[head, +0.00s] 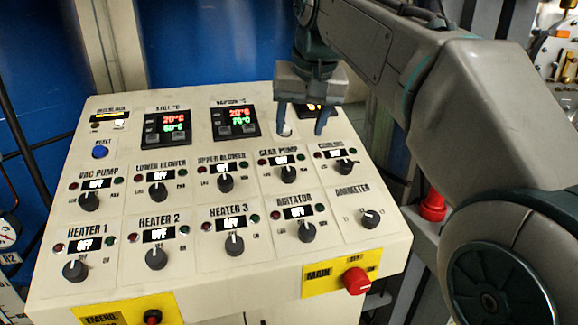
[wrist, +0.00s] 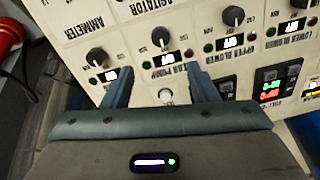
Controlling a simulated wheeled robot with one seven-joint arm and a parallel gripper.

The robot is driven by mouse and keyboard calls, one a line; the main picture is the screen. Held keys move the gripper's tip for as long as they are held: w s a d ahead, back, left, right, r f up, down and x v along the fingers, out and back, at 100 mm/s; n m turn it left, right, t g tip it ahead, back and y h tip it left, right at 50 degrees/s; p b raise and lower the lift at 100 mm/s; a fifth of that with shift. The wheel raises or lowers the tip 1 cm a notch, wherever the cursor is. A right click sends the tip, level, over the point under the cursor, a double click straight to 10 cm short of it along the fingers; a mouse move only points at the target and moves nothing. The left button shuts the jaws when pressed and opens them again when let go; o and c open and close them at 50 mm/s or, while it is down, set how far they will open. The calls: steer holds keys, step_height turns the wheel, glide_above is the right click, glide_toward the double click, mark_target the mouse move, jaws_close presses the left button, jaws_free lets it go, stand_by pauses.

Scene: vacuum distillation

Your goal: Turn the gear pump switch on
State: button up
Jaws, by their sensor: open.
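The gear pump switch is a black round knob (head: 289,174) in the upper knob row of the cream control panel (head: 130,215). The small display above it appears to read OFF. The knob also shows in the wrist view (wrist: 160,37), upside down, past the fingertips. My gripper (head: 302,131) is open and empty, its two blue fingers pointing down at the panel above the gear pump label. In the wrist view my gripper (wrist: 158,73) straddles a small white round button (wrist: 166,95). The knob is not between the fingers.
The upper blower knob (head: 225,183) is left of the gear pump knob and the cooling knob (head: 344,167) is right. The agitator knob (head: 304,232) is below. A red main knob (head: 357,281) is lower right. My arm fills the upper right.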

mark_target(289, 171)
steer(key=x, duration=1.3)
steer(key=shift+w+a+f, duration=0.1)
steer(key=shift+w+f, duration=0.15)
steer(key=c, duration=1)
